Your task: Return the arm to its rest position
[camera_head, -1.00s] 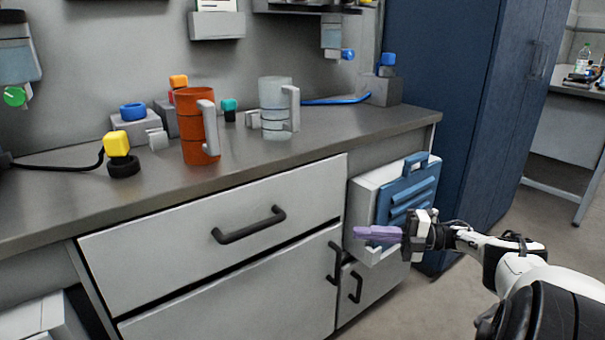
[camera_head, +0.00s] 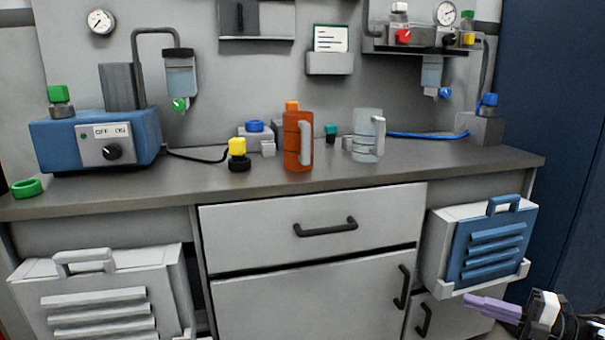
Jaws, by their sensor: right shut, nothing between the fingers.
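My right gripper (camera_head: 497,310) shows at the lower right corner, its purple fingers shut and empty and pointing left. It is low in front of the cabinet, just below the blue-fronted case (camera_head: 487,246) in the picture. Only the gripper and a bit of the dark wrist show; the rest of my right arm is out of the frame. My left gripper is not in view.
A white case (camera_head: 95,290) hangs at lower left. Drawer (camera_head: 380,211) and doors are closed.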

